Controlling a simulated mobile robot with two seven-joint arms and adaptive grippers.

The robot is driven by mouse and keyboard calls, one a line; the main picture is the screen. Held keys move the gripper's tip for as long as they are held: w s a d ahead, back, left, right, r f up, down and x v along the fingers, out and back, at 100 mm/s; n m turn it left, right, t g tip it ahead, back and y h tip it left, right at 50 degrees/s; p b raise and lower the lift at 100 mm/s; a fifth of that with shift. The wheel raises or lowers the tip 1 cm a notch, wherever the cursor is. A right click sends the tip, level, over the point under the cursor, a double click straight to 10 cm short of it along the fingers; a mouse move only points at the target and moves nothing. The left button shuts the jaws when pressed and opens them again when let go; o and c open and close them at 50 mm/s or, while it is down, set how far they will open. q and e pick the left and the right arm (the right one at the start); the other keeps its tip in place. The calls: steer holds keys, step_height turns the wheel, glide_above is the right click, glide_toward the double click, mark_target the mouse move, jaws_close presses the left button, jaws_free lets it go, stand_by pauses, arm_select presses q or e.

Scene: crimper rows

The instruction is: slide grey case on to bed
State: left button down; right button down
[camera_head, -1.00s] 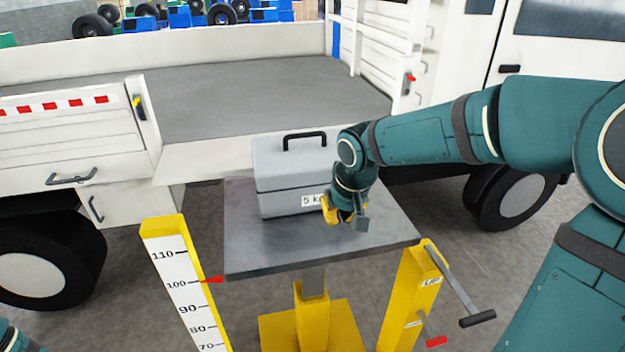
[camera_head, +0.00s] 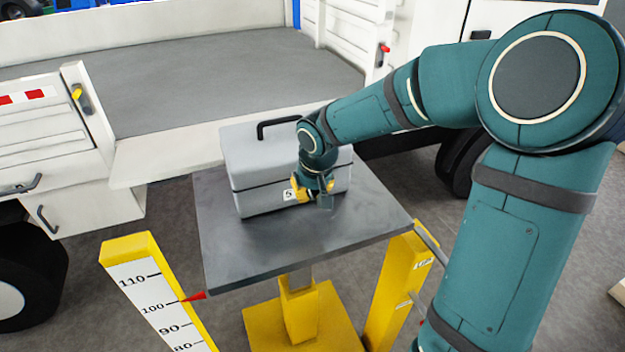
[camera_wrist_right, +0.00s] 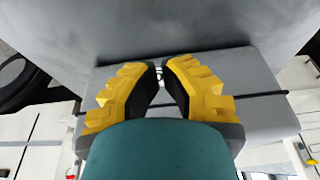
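The grey case (camera_head: 262,160), with a black handle on top and a "5" label on its front, sits upright toward the back of the dark lift table (camera_head: 290,245). The truck bed (camera_head: 230,80) is a grey floor behind it, with a white lip along its near edge. My right gripper (camera_head: 312,197) is at the case's front face, over part of the label; I cannot tell whether it touches. In the right wrist view its yellow fingers (camera_wrist_right: 161,70) have their tips almost together, with nothing held between them, before the case (camera_wrist_right: 262,105). My left gripper is out of view.
A yellow height scale (camera_head: 150,290) stands at the table's front left, its red pointer near 100. A yellow post (camera_head: 400,285) stands at the right. White side panels (camera_head: 45,130) flank the opening in the bed's side. The front of the tabletop is clear.

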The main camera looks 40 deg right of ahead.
steer(key=shift+x, duration=1)
steer(key=shift+w+d+r, duration=0.15)
steer(key=shift+w, duration=0.45)
steer(key=shift+w+d+r, duration=0.15)
steer(key=shift+w+d, duration=0.05)
steer(key=shift+w, duration=0.35)
steer(key=shift+w+d+p, duration=0.1)
steer(key=shift+w+p, duration=0.2)
steer(key=shift+w, duration=0.35)
steer(key=shift+w, duration=0.1)
